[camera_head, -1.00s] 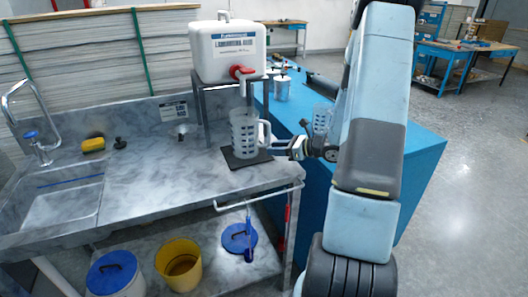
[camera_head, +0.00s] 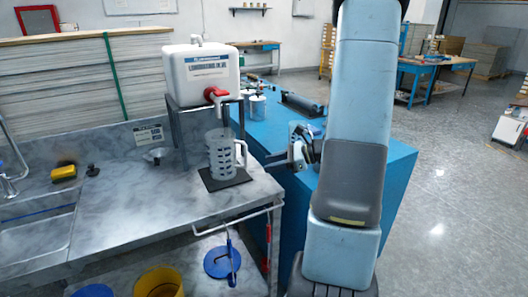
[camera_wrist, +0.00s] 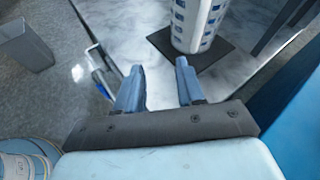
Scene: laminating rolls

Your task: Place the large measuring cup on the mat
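The large measuring cup (camera_head: 221,158), clear with a handle on its right, stands upright on the black mat (camera_head: 206,182) below the red tap of the white container. Its lower part and the mat (camera_wrist: 159,42) also show at the top of the wrist view, where the cup (camera_wrist: 195,22) rests on the mat. My gripper (camera_wrist: 160,82) is open and empty, its two fingers well apart. In the head view my gripper (camera_head: 303,156) is to the right of the cup handle, clear of it; my arm hides part of it.
The white container (camera_head: 205,72) sits on a metal stand behind the cup.

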